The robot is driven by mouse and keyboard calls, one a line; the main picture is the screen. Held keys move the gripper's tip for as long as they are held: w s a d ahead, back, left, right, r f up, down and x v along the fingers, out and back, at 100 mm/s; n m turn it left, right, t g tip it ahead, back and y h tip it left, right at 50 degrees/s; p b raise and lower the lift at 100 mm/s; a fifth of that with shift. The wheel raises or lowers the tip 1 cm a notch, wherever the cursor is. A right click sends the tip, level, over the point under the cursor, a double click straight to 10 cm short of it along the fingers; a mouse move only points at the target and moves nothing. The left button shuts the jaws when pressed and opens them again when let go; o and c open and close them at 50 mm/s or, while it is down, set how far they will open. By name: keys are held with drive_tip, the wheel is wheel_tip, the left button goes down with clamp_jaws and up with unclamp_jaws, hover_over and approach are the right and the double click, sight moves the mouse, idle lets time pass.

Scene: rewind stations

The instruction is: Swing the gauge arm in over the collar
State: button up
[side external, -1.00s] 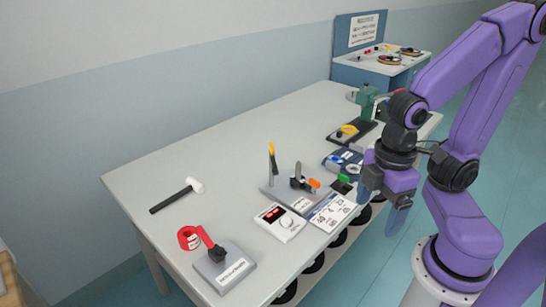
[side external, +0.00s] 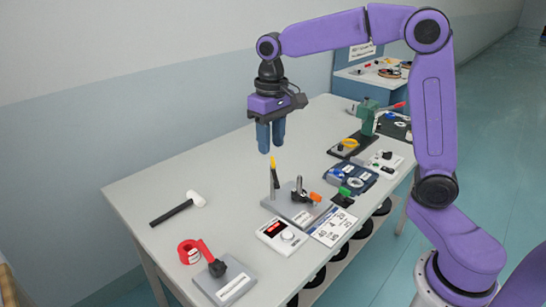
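A grey base plate (side external: 288,210) stands near the middle of the bench. At its left rises a thin upright post (side external: 273,185) with a yellow-and-black piece (side external: 274,168) on top, which may be the gauge arm. To the right on the same plate is a dark upright fitting (side external: 299,191), perhaps the collar, with an orange piece (side external: 315,197) beside it. I cannot tell the gauge arm and collar apart for sure at this size. My gripper (side external: 270,148) points down above the yellow-tipped post, apart from it, with nothing visible between its blue fingers. Whether they are open is unclear.
A white box with a red display (side external: 281,237) and a printed card (side external: 334,227) lie in front. A red-handled fixture (side external: 224,277), red tape roll (side external: 189,252) and mallet (side external: 178,208) are at left. A blue tray (side external: 350,178) and green press (side external: 367,118) stand at right.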

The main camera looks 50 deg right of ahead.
drive_tip(key=w+d+r+m, duration=0.1)
drive_tip(key=w+d+m, duration=0.3)
drive_tip(key=w+d, duration=0.3)
drive_tip(key=m, duration=0.4)
hover_over(273, 160)
wheel_tip(273, 160, down, 17)
drive_tip(key=shift+r, duration=0.15)
clamp_jaws()
idle(1.1)
